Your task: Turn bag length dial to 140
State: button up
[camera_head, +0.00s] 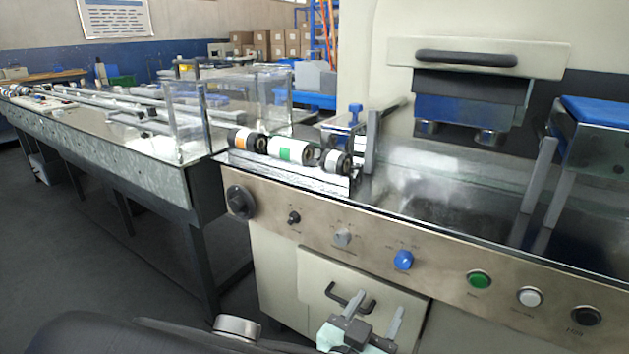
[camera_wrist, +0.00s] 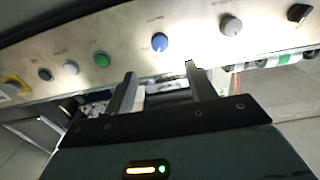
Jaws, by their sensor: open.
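The machine's front panel (camera_head: 445,272) carries several dials and buttons. A blue dial (camera_head: 403,260) sits near its middle, and a grey dial (camera_head: 342,238) and a small black knob (camera_head: 293,217) sit to its left. The labels and scale marks are too small to read, so I cannot tell which dial sets bag length. My gripper (camera_head: 375,306) is open and empty, below the panel and apart from it. In the wrist view, my gripper (camera_wrist: 160,70) points at the panel, with the blue dial (camera_wrist: 159,42) just beyond the fingertips and the grey dial (camera_wrist: 231,25) to the right.
Green (camera_head: 478,281), white (camera_head: 529,297) and black (camera_head: 586,316) buttons sit right of the blue dial. A large black rotary switch (camera_head: 240,201) is at the panel's left end. A drawer-like door with a black handle (camera_head: 350,298) lies below, close to my gripper.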

aim_at(402, 264)
jog(key=b+x, duration=0.1)
jog(key=x, duration=1.1)
jog(key=shift+w+d, duration=0.15)
jog(key=shift+w, duration=0.1)
jog(key=c, duration=1)
